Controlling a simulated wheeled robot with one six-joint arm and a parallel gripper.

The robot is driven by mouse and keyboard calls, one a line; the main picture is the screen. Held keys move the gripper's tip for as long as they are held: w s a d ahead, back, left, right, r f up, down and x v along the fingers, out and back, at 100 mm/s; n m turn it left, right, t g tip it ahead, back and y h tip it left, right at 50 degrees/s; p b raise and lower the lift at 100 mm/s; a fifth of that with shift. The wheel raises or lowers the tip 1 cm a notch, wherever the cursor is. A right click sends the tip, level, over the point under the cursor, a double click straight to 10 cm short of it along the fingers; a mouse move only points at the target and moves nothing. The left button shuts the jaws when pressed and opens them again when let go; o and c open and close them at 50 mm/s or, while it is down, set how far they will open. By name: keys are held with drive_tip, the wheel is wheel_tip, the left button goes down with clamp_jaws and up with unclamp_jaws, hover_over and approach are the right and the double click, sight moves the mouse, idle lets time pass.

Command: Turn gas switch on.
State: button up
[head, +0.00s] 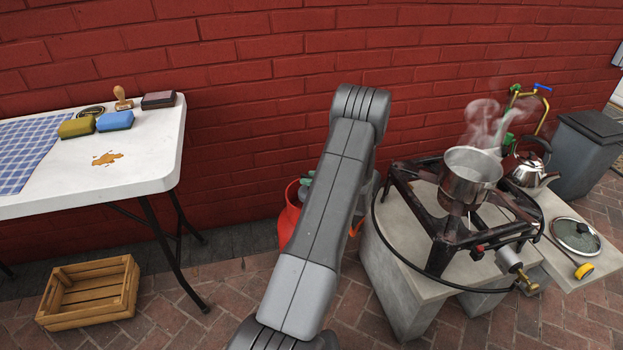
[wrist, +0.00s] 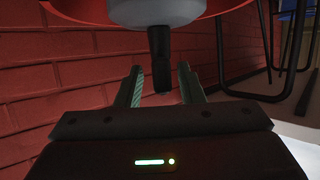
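A red gas cylinder (head: 288,218) stands by the wall in the head view, largely hidden behind my arm. A grey-green fitting (head: 305,188) shows at its top. In the wrist view, a red body (wrist: 85,14) is at the top edge, with a pale round part (wrist: 165,12) and a dark stem (wrist: 160,48) pointing down. My gripper (wrist: 160,84) is open, its greenish fingers on either side of the stem's lower end, with gaps visible. The head view hides my gripper. I cannot tell which way the gas switch is set.
A burner stand (head: 440,222) with a steaming pot (head: 470,180), red knob (head: 479,251) and dark hose is on the right. A white table (head: 150,165) and wooden crate (head: 90,292) are left. The brick wall is close behind.

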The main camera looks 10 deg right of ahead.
drive_tip(key=p+v, duration=0.2)
drive_tip(key=v, duration=1.1)
drive_tip(key=shift+s+d+r+p, duration=0.25)
drive_tip(key=shift+p, duration=0.1)
drive_tip(key=b+x, duration=0.2)
drive_tip(key=x, duration=1.2)
drive_tip(key=shift+a+f+b, duration=0.1)
drive_tip(key=shift+b, duration=0.25)
drive_tip(key=shift+s, duration=0.15)
